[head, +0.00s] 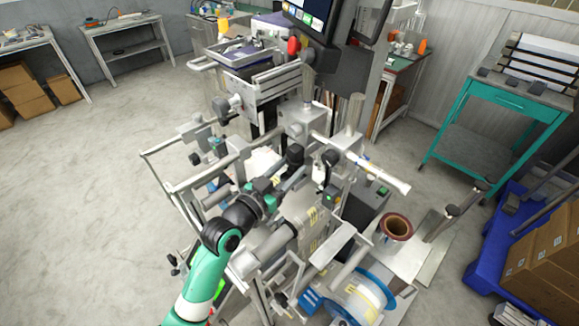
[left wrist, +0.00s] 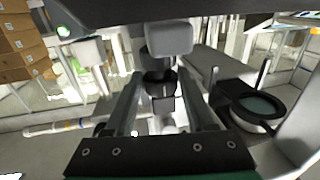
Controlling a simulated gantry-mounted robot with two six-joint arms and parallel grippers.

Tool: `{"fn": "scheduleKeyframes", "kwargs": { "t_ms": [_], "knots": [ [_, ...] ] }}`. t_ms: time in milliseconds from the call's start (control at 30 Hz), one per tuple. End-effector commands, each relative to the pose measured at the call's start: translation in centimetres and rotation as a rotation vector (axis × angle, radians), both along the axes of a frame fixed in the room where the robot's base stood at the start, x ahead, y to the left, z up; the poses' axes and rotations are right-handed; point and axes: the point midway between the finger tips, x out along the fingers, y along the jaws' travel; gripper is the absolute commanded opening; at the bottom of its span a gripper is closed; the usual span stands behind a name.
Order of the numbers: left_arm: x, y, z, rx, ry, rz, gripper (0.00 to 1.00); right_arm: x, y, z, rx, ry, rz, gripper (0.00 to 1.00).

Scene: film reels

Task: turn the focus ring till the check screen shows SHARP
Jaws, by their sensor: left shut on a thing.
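My left gripper (head: 294,178) reaches into the middle of the machine from the lower left in the head view. In the left wrist view its two grey fingers (left wrist: 160,104) are shut on a dark, ribbed cylindrical part, which looks like the focus ring (left wrist: 160,84). The fingers hold it from both sides. In the head view a black cylinder (head: 295,156) shows just beyond the fingers. A monitor (head: 318,14), perhaps the check screen, is cut off at the top edge; no readable word shows. My right gripper is not in view.
Metal rails and rollers of the machine (head: 205,175) crowd around the gripper. A blue-rimmed reel (head: 372,290) and a copper-coloured roll (head: 396,227) stand at the lower right. A teal cart (head: 510,100) is at the right. Open floor (head: 90,170) lies to the left.

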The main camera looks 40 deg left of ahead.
Motion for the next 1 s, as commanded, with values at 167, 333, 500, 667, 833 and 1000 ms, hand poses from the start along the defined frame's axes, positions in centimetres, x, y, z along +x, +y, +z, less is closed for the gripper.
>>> {"fn": "scheduleKeyframes", "kwargs": {
  "t_ms": [167, 333, 500, 667, 833, 1000],
  "knots": [
    [0.0, -0.3, 0.5, 0.001, 0.004, 0.053, 0.00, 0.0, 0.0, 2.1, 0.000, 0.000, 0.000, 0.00],
    [0.1, -0.7, 0.3, 0.003, 0.002, 0.138, 0.00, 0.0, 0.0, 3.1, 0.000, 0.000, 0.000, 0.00],
    [0.3, -0.9, -0.3, 0.002, -0.002, 0.241, 0.00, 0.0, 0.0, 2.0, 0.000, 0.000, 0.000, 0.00],
    [0.3, -1.0, -0.6, -0.002, -0.005, 0.334, 0.00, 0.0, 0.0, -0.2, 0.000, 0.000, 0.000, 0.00],
    [0.4, -1.2, -0.5, -0.003, -0.005, 0.426, 0.00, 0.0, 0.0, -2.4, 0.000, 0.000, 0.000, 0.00],
    [0.5, -1.2, -0.3, -0.003, -0.002, 0.491, 0.00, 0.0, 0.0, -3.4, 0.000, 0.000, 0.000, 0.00]
  ]
}}
